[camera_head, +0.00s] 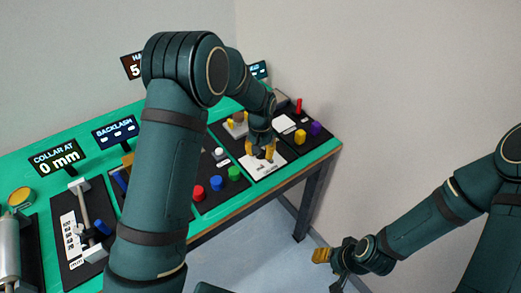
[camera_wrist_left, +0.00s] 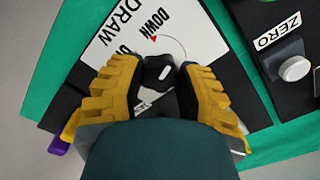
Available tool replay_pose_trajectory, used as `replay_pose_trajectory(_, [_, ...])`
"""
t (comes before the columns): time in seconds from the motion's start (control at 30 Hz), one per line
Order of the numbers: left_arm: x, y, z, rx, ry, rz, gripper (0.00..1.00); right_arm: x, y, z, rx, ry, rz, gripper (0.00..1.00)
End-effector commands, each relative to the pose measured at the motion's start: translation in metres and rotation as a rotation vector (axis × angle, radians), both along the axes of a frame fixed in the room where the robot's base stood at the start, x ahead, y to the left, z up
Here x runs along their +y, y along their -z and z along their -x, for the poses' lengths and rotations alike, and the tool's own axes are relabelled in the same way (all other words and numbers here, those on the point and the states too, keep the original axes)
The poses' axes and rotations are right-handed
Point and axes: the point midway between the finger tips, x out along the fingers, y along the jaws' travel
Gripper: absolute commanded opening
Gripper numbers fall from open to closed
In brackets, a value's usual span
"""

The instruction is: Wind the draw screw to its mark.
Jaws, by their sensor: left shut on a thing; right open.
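The draw screw's black knob (camera_wrist_left: 158,76), with a short white line on its top, sits on a white plate (camera_wrist_left: 112,38) lettered "DRAW" and "DOWN" in the left wrist view. A small red mark (camera_wrist_left: 153,38) and a thin arc are printed beside the knob; the white line is not at the red mark. My left gripper (camera_head: 262,153) is shut on the knob, with a yellow finger on each side, as the left wrist view (camera_wrist_left: 160,80) shows. In the head view its fingers hide the knob. My right gripper (camera_head: 328,264) is open and empty, off the table's front.
Red (camera_head: 198,193), blue (camera_head: 216,183) and green (camera_head: 234,174) buttons stand left of the plate. A yellow (camera_head: 300,136) and a purple (camera_head: 315,128) knob stand to its right. A "ZERO" label (camera_wrist_left: 278,31) and a pale button (camera_wrist_left: 294,68) are near the plate. My left arm hides part of the table.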

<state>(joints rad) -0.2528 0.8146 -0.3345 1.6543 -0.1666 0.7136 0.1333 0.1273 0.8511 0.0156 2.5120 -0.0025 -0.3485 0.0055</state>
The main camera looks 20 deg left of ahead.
Motion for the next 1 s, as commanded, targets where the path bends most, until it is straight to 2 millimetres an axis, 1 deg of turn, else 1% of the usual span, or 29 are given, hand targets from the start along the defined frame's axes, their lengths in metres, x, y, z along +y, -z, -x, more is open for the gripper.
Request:
replay_pose_trajectory(0.3, [0.000,0.000,0.001,0.004,-0.298,-0.002,0.00,0.000,-0.010,0.000,0.000,0.001,0.000,0.48])
replay_pose_trajectory(0.6, [0.000,0.000,0.001,0.005,-0.539,-0.003,0.00,-0.001,-0.017,-0.003,-0.006,0.006,0.002,0.48])
replay_pose_trajectory(0.8, [-0.001,0.001,0.002,0.005,-0.645,-0.003,0.00,-0.001,-0.021,-0.004,-0.009,0.008,0.002,0.48])
replay_pose_trajectory(1.0, [-0.001,0.001,0.002,0.005,-0.705,-0.001,0.00,-0.001,-0.022,-0.005,-0.010,0.009,0.003,0.48])
